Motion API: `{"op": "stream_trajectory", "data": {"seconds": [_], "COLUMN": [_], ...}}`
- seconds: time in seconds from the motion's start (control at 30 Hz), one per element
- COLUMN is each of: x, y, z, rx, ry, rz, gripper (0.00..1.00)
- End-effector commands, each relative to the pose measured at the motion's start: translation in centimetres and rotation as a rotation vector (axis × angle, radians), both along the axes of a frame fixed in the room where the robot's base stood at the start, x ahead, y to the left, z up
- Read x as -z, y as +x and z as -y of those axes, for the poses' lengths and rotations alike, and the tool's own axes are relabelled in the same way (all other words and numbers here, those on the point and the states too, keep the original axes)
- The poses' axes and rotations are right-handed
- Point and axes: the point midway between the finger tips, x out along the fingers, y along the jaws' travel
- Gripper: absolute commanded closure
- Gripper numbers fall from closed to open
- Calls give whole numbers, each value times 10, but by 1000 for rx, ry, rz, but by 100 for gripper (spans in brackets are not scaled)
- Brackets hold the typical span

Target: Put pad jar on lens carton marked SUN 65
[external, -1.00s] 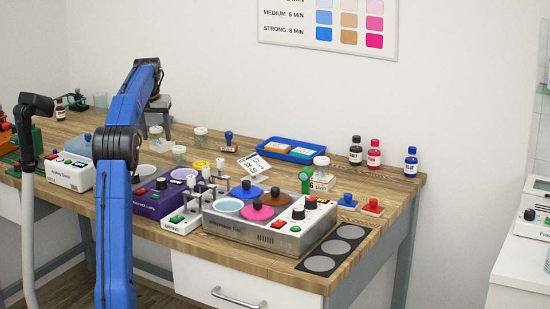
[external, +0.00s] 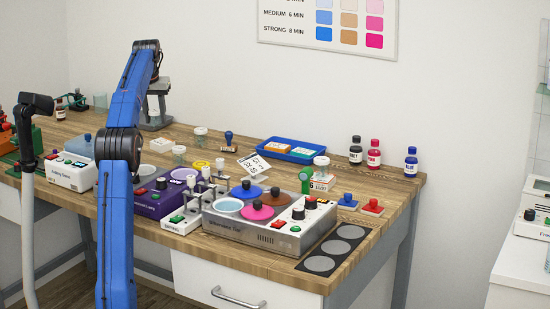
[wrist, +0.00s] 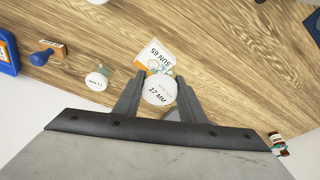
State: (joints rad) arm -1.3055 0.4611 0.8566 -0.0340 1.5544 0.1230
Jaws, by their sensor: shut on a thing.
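In the wrist view my gripper (wrist: 158,83) is shut on a pad jar (wrist: 159,91) with a round white lid that reads 17 MM. One finger is on each side of the jar. The lens carton marked SUN 65 (wrist: 153,48), white and orange, shows just past the jar, which covers part of it. I cannot tell whether jar and carton touch. In the external view my gripper (external: 156,105) is at the back left of the bench, partly behind my blue arm.
Another white-lidded jar (wrist: 97,81) stands beside the held one, with a blue-handled stamp (wrist: 44,54) farther left. In the external view, two jars (external: 200,135) (external: 179,154) stand right of my gripper. A blue tray (external: 291,151) and dye station (external: 268,232) lie farther right.

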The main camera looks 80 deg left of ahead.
Motion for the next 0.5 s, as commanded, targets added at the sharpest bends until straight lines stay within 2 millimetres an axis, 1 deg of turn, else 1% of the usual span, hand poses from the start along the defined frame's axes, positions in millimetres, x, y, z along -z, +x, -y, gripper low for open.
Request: {"op": "stream_trajectory", "data": {"seconds": [0.03, 0.13, 0.3, 0.37, 0.47, 0.5], "x": [-7, -20, -31, -30, -19, -13], "y": [0, 0, 1, 2, 8, 11], "z": [-1, -1, -1, -3, -8, -11], "rx": [0, 0, 0, 0, 0, 0], "ry": [2, 1, 0, -2, -3, -3], "rz": [1, 0, 0, -1, -1, -1], "gripper": [89, 89, 89, 89, 89, 89]}}
